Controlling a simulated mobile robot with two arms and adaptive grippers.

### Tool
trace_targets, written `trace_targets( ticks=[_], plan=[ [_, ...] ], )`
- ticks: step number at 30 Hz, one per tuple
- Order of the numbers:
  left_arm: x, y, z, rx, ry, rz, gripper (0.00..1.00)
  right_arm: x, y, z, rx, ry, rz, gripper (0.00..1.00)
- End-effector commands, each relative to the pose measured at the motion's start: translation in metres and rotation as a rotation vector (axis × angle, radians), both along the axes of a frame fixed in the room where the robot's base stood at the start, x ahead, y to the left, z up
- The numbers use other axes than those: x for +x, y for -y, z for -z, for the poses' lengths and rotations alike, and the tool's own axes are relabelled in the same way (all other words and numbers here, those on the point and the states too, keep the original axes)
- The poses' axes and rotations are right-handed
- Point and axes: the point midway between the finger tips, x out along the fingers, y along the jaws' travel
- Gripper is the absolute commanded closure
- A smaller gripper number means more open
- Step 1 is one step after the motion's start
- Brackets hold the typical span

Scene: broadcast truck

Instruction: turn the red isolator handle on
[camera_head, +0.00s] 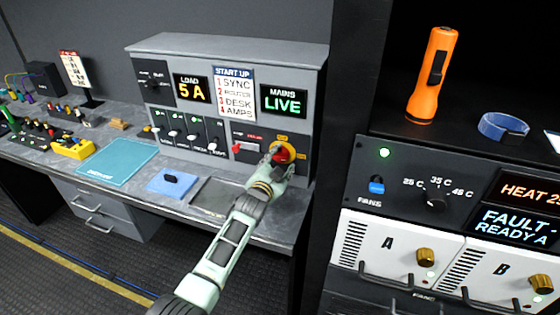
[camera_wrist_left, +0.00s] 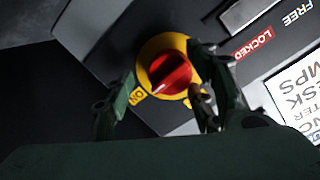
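The red isolator handle (camera_head: 281,155) sits on a yellow round plate (camera_head: 290,148) at the lower right of the grey power panel. In the left wrist view the red handle (camera_wrist_left: 170,72) shows near the middle, and its white mark points down-left towards the yellow ON label (camera_wrist_left: 137,96). My left gripper (camera_head: 277,162) is right at the handle. In the wrist view its two fingers (camera_wrist_left: 165,80) stand apart, one on each side of the handle, with a gap visible at the left finger. Contact at the right finger cannot be told. My right gripper is not in view.
The MAINS display (camera_head: 284,101) reads LIVE and the LOAD display (camera_head: 192,89) reads 5 A. A small red switch (camera_head: 240,147) is just left of the handle. A blue pad (camera_head: 172,182) lies on the desk below. A dark rack with an orange flashlight (camera_head: 432,75) stands to the right.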

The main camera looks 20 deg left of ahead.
Motion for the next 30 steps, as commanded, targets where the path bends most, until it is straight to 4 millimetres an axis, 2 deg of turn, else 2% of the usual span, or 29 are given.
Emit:
trace_targets(
  ticks=[8,13,30],
  plan=[
    [-0.001,-0.002,-0.001,-0.001,0.002,-0.003,0.5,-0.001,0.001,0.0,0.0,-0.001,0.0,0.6],
    [-0.011,-0.003,-0.003,0.0,0.005,-0.003,0.5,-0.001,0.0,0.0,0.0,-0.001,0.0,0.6],
    [-0.102,-0.003,-0.012,0.0,0.001,-0.001,0.5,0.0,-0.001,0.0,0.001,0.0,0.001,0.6]
  ],
)
